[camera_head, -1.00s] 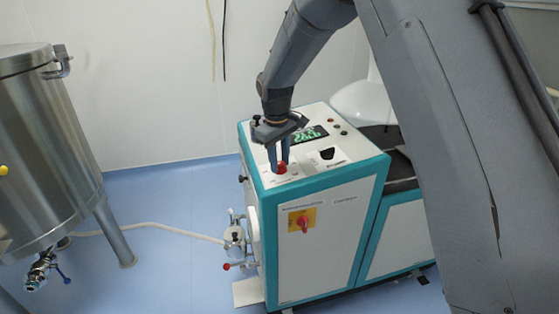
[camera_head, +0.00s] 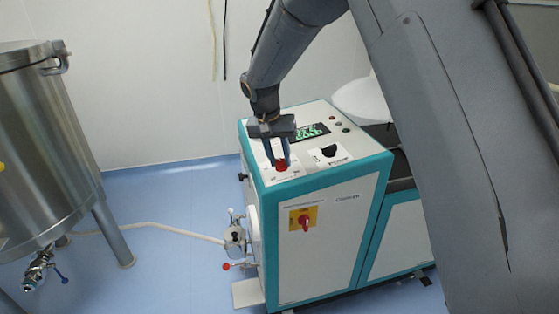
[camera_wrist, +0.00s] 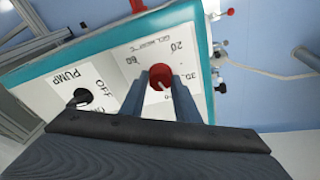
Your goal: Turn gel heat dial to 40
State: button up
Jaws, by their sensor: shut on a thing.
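The gel heat dial (camera_head: 281,166) is a red knob on the white top panel of the teal-edged machine (camera_head: 316,238). My gripper (camera_head: 278,160) points down at it, with its two blue-grey fingers shut around the dial. In the wrist view the dial (camera_wrist: 160,71) sits between the fingertips (camera_wrist: 160,80). A pale pointer line shows on its face, towards the gripper side; its exact reading is unclear. The "GEL HEAT °C" label (camera_wrist: 152,47) and numbers including 20 and 60 surround it. The fingers hide part of the scale.
A black pump knob (camera_head: 329,151) with "OFF" beside it and a green-lit display (camera_head: 311,132) are close by on the panel. A red switch (camera_head: 304,222) is on the front.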

jog(key=shift+m+b, duration=0.5)
jog(key=shift+m, duration=1.1)
jog(key=o, duration=1)
jog(key=shift+o, duration=0.2)
jog(key=b+v, duration=0.1)
jog(key=v, duration=0.6)
jog(key=shift+a+r, duration=0.3)
jog(key=shift+r, duration=0.1)
